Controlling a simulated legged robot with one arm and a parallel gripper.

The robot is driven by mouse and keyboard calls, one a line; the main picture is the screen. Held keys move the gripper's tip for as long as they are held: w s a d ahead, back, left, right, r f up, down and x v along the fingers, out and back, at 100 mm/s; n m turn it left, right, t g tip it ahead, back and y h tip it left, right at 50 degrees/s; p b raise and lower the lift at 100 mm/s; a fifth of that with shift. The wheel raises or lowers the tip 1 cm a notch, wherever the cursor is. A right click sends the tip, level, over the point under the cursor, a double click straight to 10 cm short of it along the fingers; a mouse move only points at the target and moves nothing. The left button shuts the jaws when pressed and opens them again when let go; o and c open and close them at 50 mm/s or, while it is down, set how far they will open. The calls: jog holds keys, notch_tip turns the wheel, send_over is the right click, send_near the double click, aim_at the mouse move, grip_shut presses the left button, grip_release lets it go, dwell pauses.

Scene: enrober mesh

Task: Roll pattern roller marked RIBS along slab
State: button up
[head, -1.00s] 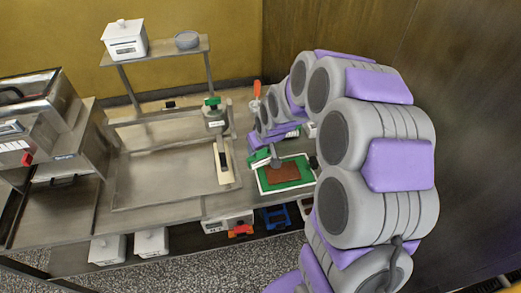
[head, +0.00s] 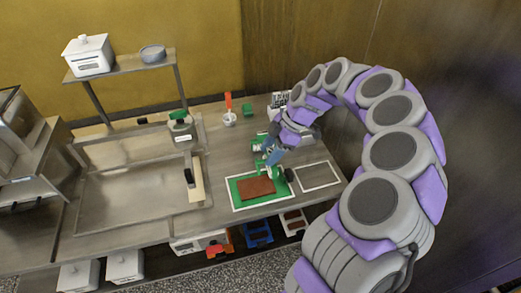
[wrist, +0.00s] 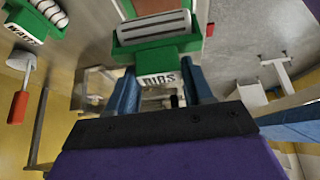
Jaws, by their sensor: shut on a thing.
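The roller marked RIBS (wrist: 158,42) has a green frame and a grey ribbed cylinder. Its label faces my wrist camera. My gripper (wrist: 160,80) is shut on it, with a blue finger on each side. In the head view my gripper (head: 273,156) is at the back right of the slab, and the roller (head: 277,173) is partly hidden below it. The brown slab (head: 257,187) lies flat on a white-edged green mat (head: 236,195). Its edge also shows beyond the roller in the wrist view (wrist: 155,6). I cannot tell whether the roller touches it.
Another green roller, labelled roughly WAFF (wrist: 28,30), lies to the left in the wrist view. A metal tray (head: 130,205) fills the left.

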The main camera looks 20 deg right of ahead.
jog(key=shift+s+d, duration=0.2)
jog(key=shift+d, duration=0.3)
jog(key=shift+a, duration=0.7)
jog(key=shift+d+f+b, duration=0.3)
jog(key=shift+f+b, duration=0.2)
jog(key=shift+f, duration=0.25)
jog(key=shift+d+f+b, duration=0.3)
jog(key=shift+f+b, duration=0.2)
jog(key=shift+f, duration=0.25)
jog(key=x, duration=0.1)
jog(key=b+x, duration=0.1)
jog(key=x, duration=0.1)
jog(key=shift+d+f+b, duration=0.25)
jog(key=shift+d+b, duration=0.05)
jog(key=shift+a+f+p, duration=0.1)
jog(key=shift+a+p, duration=0.35)
jog(key=shift+a, duration=4.6)
jog(key=shift+f, duration=0.35)
jog(key=shift+d+b, duration=0.2)
jog(key=shift+b, duration=0.25)
jog(key=shift+d, duration=2.45)
